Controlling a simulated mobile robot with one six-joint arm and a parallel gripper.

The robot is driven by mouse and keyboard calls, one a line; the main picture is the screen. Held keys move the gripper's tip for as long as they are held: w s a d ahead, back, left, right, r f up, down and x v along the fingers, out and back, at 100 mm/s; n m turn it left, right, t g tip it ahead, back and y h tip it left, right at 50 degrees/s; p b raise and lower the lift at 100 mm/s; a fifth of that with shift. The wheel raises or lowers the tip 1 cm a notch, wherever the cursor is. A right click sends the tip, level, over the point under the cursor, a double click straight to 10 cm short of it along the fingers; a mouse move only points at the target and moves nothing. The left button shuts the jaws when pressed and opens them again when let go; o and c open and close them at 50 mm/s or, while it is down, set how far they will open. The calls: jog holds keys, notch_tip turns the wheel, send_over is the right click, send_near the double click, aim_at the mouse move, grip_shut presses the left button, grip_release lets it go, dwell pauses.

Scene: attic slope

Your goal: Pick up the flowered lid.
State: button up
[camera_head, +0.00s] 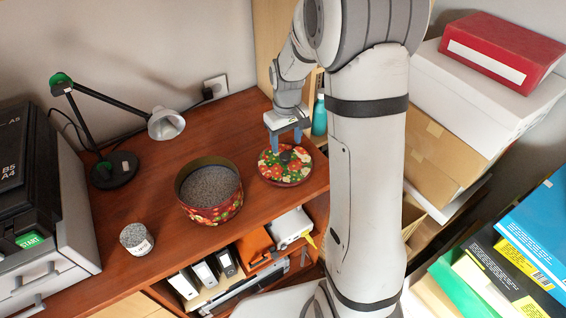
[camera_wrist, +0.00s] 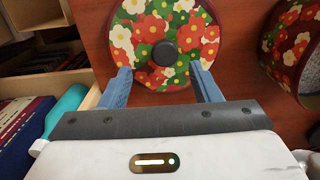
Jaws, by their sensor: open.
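The flowered lid (camera_head: 284,170) is round, with red, white and yellow flowers on green and a dark knob (camera_wrist: 165,53) at its centre. It lies flat on the reddish-brown desk at the right, beside the matching round flowered box. In the wrist view the lid (camera_wrist: 190,18) is at the top centre. My gripper (camera_head: 287,140) is above the lid with its blue fingers pointing down. In the wrist view the open fingers (camera_wrist: 160,80) are on either side of the knob's line, with nothing between them. I cannot tell the exact height above the lid.
The open flowered box (camera_head: 211,211), filled with grey material, stands left of the lid. A small grey-topped pot (camera_head: 136,239), a desk lamp (camera_head: 165,124) and a printer (camera_head: 40,220) are farther left. A teal bottle (camera_head: 319,116) stands behind, near the lid.

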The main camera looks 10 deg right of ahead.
aim_at(285, 156)
jog(key=f, duration=0.5)
jog(key=shift+s+a+f+p, duration=0.2)
jog(key=shift+s+a+p, duration=0.05)
jog(key=shift+s+p, duration=0.1)
jog(key=c, duration=1.1)
